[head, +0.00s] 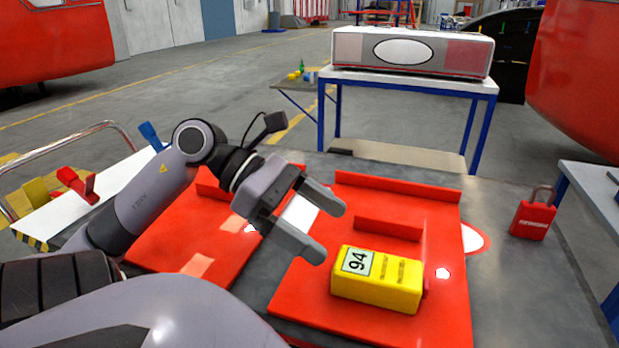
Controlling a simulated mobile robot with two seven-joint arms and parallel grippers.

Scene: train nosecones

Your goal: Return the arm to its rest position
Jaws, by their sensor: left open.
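My left gripper (322,226) reaches in from the left and hangs over the grey table. Its two fingers are spread apart with nothing between them. The fingertips are above and to the left of a yellow box (395,285) with a white label reading 94. The box lies on the right red tray (310,300) and is apart from the fingers. My left arm (150,200) stretches from the lower left, bent at the wrist. My right gripper does not show.
A second red tray (165,248) lies to the left, partly behind my arm. A red padlock (533,218) stands at the table's right. A white cart (125,180) with coloured tools is at the left. A blue-legged table (405,82) bears a long white box (350,48) behind.

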